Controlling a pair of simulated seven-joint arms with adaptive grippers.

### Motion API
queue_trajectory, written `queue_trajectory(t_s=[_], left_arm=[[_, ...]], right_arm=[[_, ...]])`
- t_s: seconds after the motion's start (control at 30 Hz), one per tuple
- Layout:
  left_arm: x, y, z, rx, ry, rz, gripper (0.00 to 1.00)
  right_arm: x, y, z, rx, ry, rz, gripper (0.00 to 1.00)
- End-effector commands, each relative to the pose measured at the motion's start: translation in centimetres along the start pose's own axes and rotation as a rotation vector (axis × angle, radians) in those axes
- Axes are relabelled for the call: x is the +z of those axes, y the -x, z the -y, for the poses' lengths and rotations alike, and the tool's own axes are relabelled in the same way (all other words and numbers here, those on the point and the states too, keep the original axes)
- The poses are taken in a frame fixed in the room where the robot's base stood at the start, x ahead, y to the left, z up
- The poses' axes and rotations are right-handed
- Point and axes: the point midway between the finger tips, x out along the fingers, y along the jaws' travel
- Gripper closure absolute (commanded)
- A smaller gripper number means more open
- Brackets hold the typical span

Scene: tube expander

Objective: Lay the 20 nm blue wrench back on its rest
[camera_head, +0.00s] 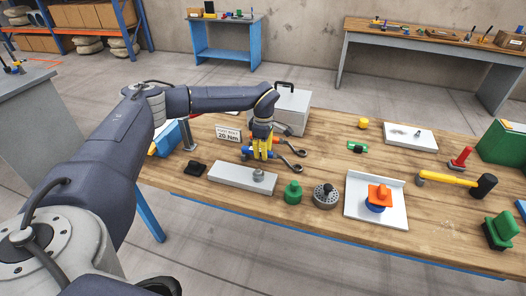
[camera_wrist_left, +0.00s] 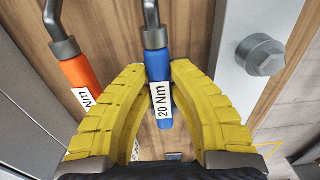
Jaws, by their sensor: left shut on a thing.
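The blue wrench (camera_wrist_left: 158,65) has a blue handle with a "20 Nm" label and a grey shaft. My left gripper (camera_wrist_left: 160,95), with yellow fingers, is shut on its handle, one finger on each side. In the head view my left gripper (camera_head: 261,150) points down over the table behind the grey block, and the blue wrench (camera_head: 247,151) shows partly behind its fingers. An orange-handled wrench (camera_wrist_left: 80,70) lies just left of the blue one in the wrist view. I cannot tell whether the blue wrench touches its support; the rest is not clearly visible. My right gripper is not in view.
A grey block (camera_head: 232,175) with an upright bolt (camera_head: 258,174) stands close in front of the gripper. A "20 Nm" sign (camera_head: 228,134) and a grey toolbox (camera_head: 292,110) are behind.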

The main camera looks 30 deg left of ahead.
Motion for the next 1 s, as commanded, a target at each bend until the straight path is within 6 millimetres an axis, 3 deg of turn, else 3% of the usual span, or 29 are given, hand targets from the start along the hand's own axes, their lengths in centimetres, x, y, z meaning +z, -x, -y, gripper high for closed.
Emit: queue_trajectory(t_s=[0.37,0.4,0.6,1.0], left_arm=[[0.0,-0.2,0.0,0.0,0.0,0.0,1.0],[0.0,-0.2,0.0,0.0,0.0,0.0,0.79],[0.0,-0.2,0.0,0.0,0.0,0.0,0.57],[0.0,0.8,-0.1,0.003,0.0,0.0,0.57]], right_arm=[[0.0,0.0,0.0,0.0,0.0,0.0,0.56],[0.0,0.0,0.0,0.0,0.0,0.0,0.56],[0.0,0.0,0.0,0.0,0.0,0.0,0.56],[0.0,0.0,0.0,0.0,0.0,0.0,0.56]])
